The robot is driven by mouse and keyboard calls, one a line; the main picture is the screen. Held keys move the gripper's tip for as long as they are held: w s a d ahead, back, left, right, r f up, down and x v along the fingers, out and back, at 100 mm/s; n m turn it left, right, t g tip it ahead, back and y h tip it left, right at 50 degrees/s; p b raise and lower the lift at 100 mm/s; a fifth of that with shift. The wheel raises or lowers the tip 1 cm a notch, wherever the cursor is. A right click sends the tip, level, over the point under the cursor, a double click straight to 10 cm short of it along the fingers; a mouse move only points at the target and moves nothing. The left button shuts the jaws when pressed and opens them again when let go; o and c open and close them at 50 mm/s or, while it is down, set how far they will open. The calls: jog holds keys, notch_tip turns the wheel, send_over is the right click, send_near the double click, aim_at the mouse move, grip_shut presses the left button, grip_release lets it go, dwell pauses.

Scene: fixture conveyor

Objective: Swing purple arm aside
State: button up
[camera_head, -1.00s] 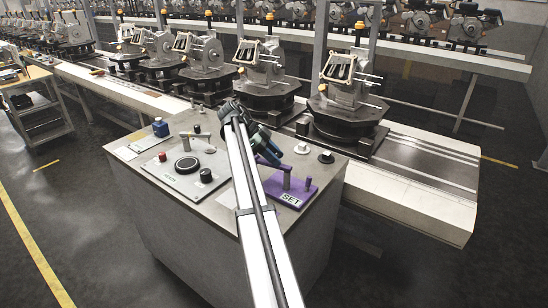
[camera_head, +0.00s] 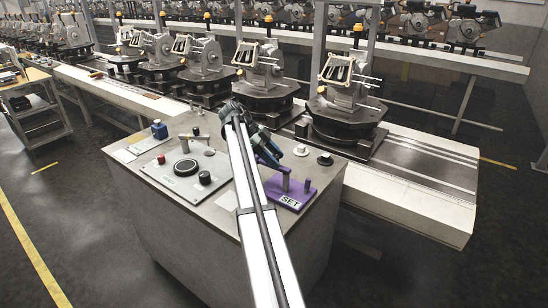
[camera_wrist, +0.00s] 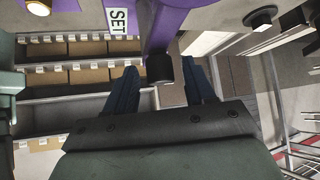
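The purple plate (camera_head: 291,190) with a white SET label sits at the panel's right front; it also shows at the top of the wrist view (camera_wrist: 88,22). The purple arm (camera_head: 270,162) is raised on a post above the plate and runs back left to my gripper (camera_head: 264,147). In the wrist view the purple arm (camera_wrist: 162,25) ends in a dark round knob (camera_wrist: 160,68). My gripper's blue fingers (camera_wrist: 162,88) are apart, one each side of the knob, with visible gaps. The head view partly hides the fingers and knob behind my arm.
The grey cabinet (camera_head: 235,215) also carries a black dial (camera_head: 186,168), a red button, a blue block (camera_head: 159,130) and light knobs (camera_head: 301,150). Behind it runs a conveyor (camera_head: 425,165) with several machine fixtures (camera_head: 346,92). A cart (camera_head: 35,115) stands left.

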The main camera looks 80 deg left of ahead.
aim_at(283, 171)
jog(key=shift+d, duration=0.15)
